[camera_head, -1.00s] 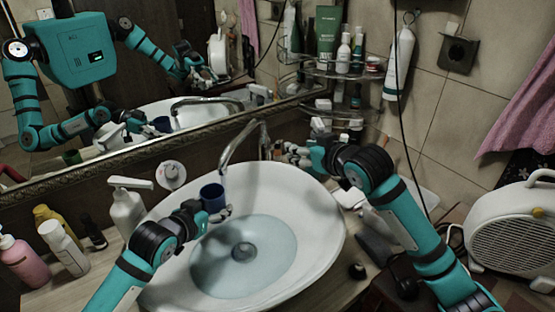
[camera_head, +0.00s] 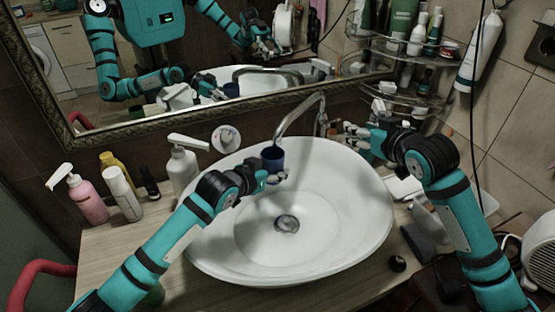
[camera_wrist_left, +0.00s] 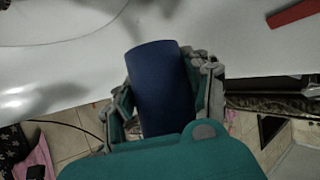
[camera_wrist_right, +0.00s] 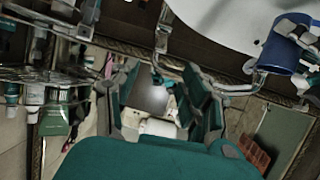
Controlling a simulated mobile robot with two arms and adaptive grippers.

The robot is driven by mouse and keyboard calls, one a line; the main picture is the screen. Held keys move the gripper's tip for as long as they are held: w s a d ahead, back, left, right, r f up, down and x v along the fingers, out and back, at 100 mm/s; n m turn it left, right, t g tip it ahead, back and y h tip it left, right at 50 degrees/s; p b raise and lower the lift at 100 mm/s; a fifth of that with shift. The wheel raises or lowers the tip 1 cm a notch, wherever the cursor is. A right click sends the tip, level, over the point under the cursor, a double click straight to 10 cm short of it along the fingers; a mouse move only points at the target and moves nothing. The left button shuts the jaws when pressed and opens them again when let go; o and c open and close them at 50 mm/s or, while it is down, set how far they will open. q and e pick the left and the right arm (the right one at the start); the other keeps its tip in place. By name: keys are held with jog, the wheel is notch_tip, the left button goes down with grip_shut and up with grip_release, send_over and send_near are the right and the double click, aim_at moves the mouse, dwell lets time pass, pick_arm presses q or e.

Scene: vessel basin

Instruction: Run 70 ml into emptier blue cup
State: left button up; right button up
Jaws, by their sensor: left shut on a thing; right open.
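A blue cup (camera_head: 273,159) is held upright by my left gripper (camera_head: 270,178), over the back of the white basin (camera_head: 345,240). My left gripper is shut on the cup, which also shows in the left wrist view (camera_wrist_left: 163,90) and the right wrist view (camera_wrist_right: 288,45). The chrome tap's (camera_head: 300,112) spout end is just above the cup. I cannot tell whether water runs or how full the cup is. My right gripper (camera_head: 360,140) is open and empty, just right of the tap's body. No second blue cup is plainly visible.
A soap dispenser (camera_head: 182,165) and several bottles, including a pink one (camera_head: 88,199), stand left of the basin. A corner shelf (camera_head: 395,90) with bottles is behind my right gripper. A mirror (camera_head: 190,60) backs the counter.

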pick_arm(q)
jog(key=s+a, duration=0.1)
jog(key=s, duration=0.1)
jog(key=s+a, duration=0.1)
jog(key=s, duration=0.1)
jog(key=shift+a+r, duration=0.1)
jog(key=shift+a, duration=0.3)
pick_arm(e)
jog(key=shift+s+a+r, duration=0.1)
